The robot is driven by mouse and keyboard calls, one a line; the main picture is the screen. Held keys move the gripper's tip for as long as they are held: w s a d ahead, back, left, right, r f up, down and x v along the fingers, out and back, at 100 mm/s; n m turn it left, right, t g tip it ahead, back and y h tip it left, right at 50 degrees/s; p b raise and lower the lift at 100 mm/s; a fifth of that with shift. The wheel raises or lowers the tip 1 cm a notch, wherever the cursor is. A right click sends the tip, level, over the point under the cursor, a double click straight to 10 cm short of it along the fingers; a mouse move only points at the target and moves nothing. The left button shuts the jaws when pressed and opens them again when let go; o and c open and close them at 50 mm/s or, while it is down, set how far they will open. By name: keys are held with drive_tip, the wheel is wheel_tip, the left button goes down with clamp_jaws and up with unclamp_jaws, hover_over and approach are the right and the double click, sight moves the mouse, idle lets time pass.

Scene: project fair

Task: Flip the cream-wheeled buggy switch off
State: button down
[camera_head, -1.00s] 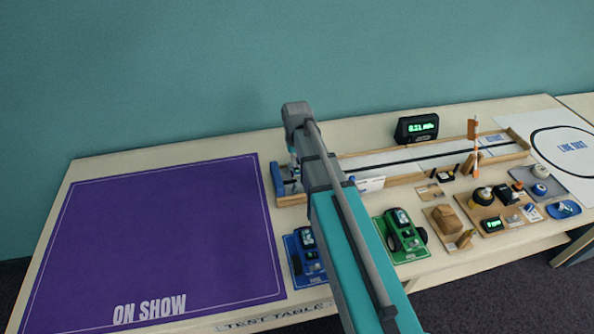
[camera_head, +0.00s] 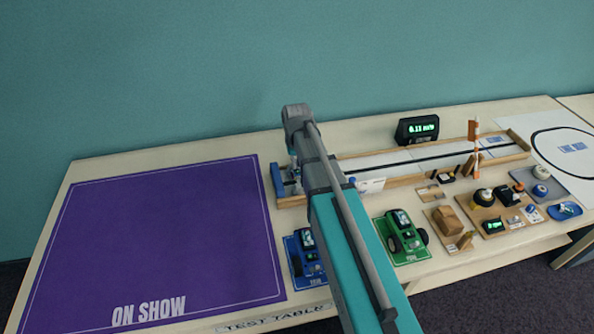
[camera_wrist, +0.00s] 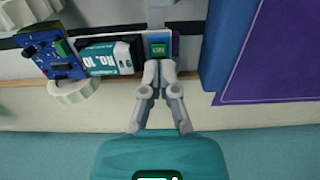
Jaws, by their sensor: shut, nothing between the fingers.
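A buggy shows in the wrist view (camera_wrist: 110,55), with a cream wheel (camera_wrist: 75,91), a blue circuit board (camera_wrist: 52,55) and a battery block marked with a number. At its right end is a small blue-framed switch part (camera_wrist: 158,48) with a green face; its lettering is too small to read surely. My gripper (camera_wrist: 159,64) is shut and empty, its fingertips right at the near edge of this part. I cannot tell whether they touch it. In the head view my arm hides most of the buggy at the left end of the track (camera_head: 440,155).
A blue block (camera_wrist: 228,45) stands close right of the buggy. A lit speed display (camera_head: 417,129) stands behind the track. Buggies sit on a blue mat (camera_head: 296,268) and a green mat (camera_head: 412,256) in front. The purple mat (camera_head: 160,240) is bare.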

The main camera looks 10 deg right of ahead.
drive_tip(key=shift+r+p, duration=3.2)
drive_tip(key=shift+r, duration=0.15)
drive_tip(key=s, duration=1.6)
drive_tip(key=shift+w, duration=0.1)
